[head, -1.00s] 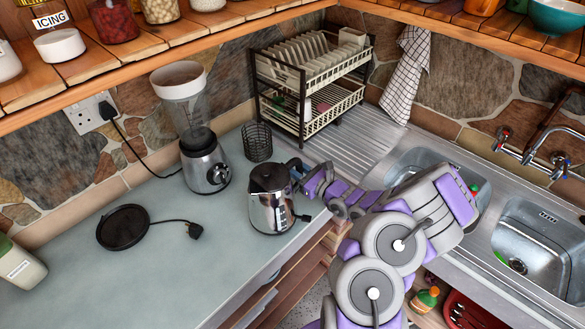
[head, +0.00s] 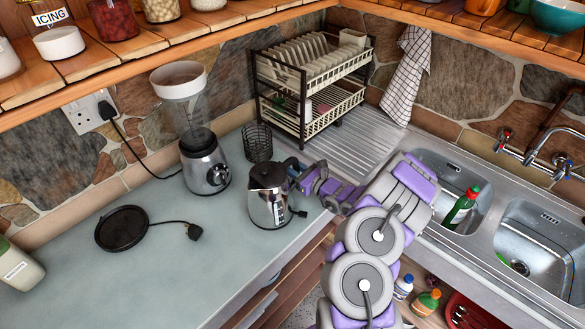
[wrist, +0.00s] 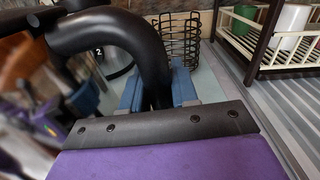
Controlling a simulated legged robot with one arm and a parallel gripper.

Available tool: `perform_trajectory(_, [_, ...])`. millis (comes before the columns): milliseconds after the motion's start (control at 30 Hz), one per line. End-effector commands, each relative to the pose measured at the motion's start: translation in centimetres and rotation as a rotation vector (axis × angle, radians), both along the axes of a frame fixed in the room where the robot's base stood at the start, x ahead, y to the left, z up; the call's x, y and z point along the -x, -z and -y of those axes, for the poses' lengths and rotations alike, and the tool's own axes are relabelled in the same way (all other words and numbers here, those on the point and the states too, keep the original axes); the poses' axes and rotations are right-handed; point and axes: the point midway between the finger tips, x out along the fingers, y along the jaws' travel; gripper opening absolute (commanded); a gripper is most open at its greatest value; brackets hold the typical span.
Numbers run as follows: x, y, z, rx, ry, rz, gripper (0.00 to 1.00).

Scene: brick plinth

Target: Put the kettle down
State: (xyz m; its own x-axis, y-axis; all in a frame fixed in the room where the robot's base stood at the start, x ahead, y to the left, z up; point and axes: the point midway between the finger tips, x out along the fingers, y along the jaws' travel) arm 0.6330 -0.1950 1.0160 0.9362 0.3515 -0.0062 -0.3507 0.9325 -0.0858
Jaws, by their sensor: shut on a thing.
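The kettle (head: 269,200) is shiny steel with a black lid and handle. In the head view it is upright at the counter's front edge, near the middle. I cannot tell whether its bottom touches the counter. My gripper (head: 296,170) reaches it from the right and is shut on its black handle. In the wrist view the handle (wrist: 118,40) curves down between the blue fingers of my gripper (wrist: 157,90). The far side of the kettle is hidden.
A blender (head: 204,165) and a wire basket (head: 258,142) stand behind the kettle. A black round base (head: 122,228) with a cord lies to the left. A dish rack (head: 312,90) stands at the back corner. The counter (head: 165,275) is clear at front left.

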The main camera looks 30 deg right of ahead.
Motion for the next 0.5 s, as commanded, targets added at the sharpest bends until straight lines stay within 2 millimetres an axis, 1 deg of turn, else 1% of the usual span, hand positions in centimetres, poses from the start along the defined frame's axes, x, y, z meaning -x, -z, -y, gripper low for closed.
perform_trajectory(67, [-0.03, -0.13, 0.0, -0.002, 0.001, 0.002, 0.0])
perform_trajectory(100, [-0.03, -0.1, -0.02, 0.001, 0.0, 0.001, 0.32])
perform_trajectory(333, [-0.05, -0.05, 0.0, 0.0, 0.0, 0.0, 0.54])
perform_trajectory(500, [-0.06, -0.02, 0.02, 0.0, 0.0, -0.001, 0.54])
